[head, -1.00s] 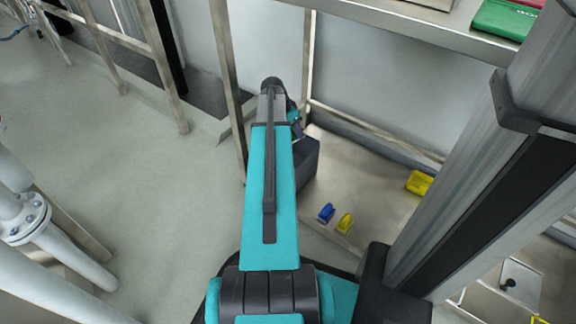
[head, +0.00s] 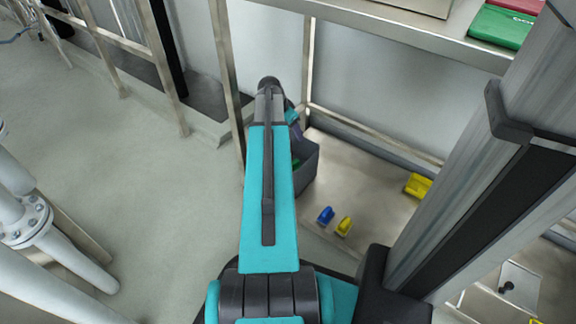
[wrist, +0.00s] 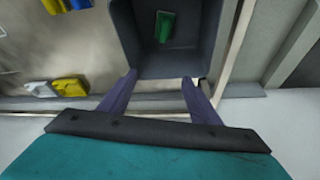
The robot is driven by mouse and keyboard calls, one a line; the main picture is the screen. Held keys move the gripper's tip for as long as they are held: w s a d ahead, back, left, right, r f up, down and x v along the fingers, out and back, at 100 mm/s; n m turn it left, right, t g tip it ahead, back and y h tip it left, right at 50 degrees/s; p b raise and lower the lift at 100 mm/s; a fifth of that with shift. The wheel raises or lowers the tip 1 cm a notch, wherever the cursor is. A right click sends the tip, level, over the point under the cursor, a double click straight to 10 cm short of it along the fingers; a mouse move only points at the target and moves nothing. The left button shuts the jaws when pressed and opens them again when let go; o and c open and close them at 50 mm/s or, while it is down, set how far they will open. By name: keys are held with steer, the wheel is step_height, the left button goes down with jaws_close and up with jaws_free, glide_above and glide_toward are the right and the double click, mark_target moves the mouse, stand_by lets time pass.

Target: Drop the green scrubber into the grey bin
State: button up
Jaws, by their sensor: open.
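The green scrubber (wrist: 164,26) lies inside the grey bin (wrist: 212,62) in the wrist view, apart from my fingers. My gripper (wrist: 157,82) is open and empty, with its two purple fingers spread at the near rim of the bin. In the head view the grey bin (head: 308,168) stands on the shelf, partly hidden behind my arm. A small part of the green scrubber (head: 296,163) shows inside it beside my arm. My gripper is mostly hidden by the arm in the head view.
On the lower shelf (head: 375,195) a blue scrubber (head: 325,216) and a yellow one (head: 343,227) stand right of the bin. Another yellow item (head: 418,186) lies farther right. Metal posts and rails frame the shelf. Green and red items (head: 502,24) rest on the upper shelf.

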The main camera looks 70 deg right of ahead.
steer(key=p+v, duration=0.3)
steer(key=v, duration=0.8)
steer(key=shift+r+p, duration=0.2)
steer(key=shift+p, duration=0.2)
steer(key=shift+a, duration=0.1)
